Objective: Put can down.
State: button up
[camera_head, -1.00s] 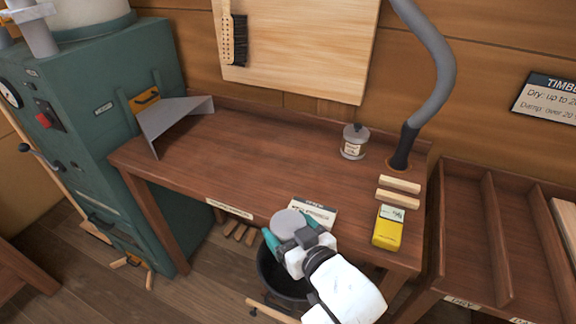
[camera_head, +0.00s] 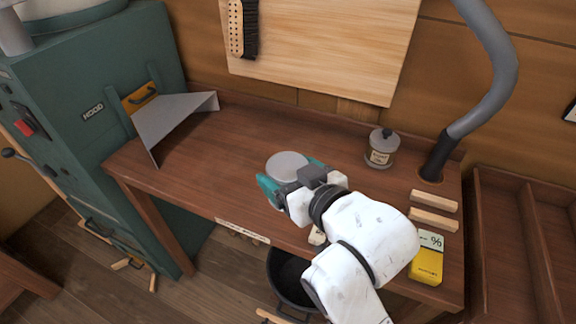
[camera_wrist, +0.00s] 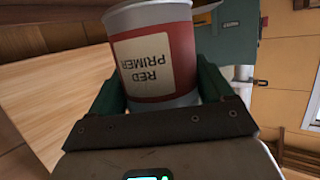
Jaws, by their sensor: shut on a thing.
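The can (camera_head: 287,165) shows its round grey lid in the head view, over the middle of the wooden bench (camera_head: 240,135). In the wrist view the can (camera_wrist: 152,55) has a red band and a cream label reading "RED PRIMER", upside down in that picture. My gripper (camera_head: 290,180) is shut on the can, with a teal finger on each side of it; the fingers also show in the wrist view (camera_wrist: 160,95). The can's base is hidden in the head view, so I cannot tell whether it touches the bench top.
A bent grey metal hood (camera_head: 175,125) stands on the bench's left. A small labelled jar (camera_head: 381,148), wooden strips (camera_head: 433,220), a yellow meter (camera_head: 427,262) and a grey hose (camera_head: 490,90) are at the right. A dark bucket (camera_head: 288,280) is below the front edge. The bench's centre is clear.

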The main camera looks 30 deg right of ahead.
jog(key=shift+w+a+f+p, duration=0.15)
jog(key=shift+w+f+p, duration=0.05)
jog(key=shift+w+f, duration=3.1)
jog(key=shift+w+a+f+p, duration=0.15)
jog(key=shift+w+f+p, duration=0.05)
jog(key=shift+w+f, duration=3.05)
jog(key=shift+w+r, duration=0.2)
jog(key=shift+f, duration=0.15)
jog(key=o, duration=1.3)
jog(key=shift+c, duration=0.2)
